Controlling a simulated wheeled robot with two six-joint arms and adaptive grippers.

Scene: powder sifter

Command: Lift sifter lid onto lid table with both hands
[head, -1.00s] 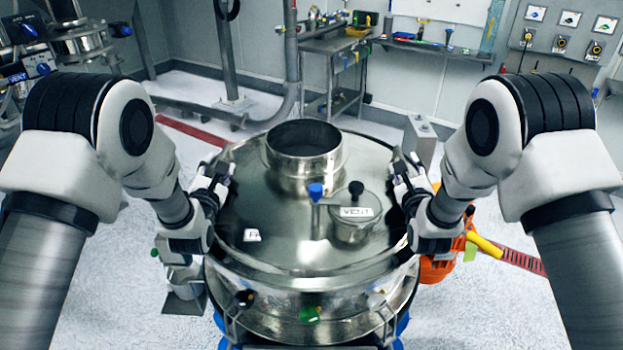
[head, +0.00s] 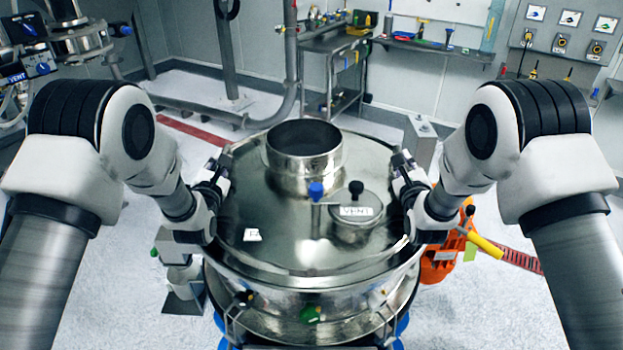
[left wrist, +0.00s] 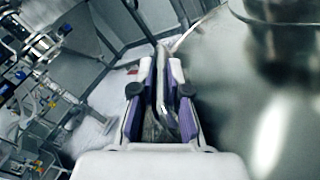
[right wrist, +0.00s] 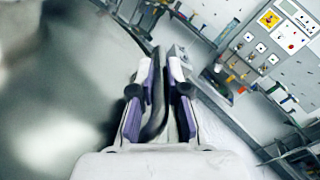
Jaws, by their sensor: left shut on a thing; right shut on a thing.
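The shiny round sifter lid (head: 290,240) lies over the metal sifter body (head: 270,325), with a wide open neck at its back and a small vent cap on its right. My left gripper (head: 218,172) is shut on a handle at the lid's left side; the left wrist view shows its fingers (left wrist: 163,95) around the metal bar. My right gripper (head: 402,165) is shut on a handle at the lid's right side, and the right wrist view shows its fingers (right wrist: 158,95) around a dark bar. Whether a gap separates lid and body is hard to tell.
A steel cart (head: 337,75) with tools stands at the back. An orange machine part (head: 440,262) with a yellow end sits on the floor right of the sifter. Pale floor is free at front left.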

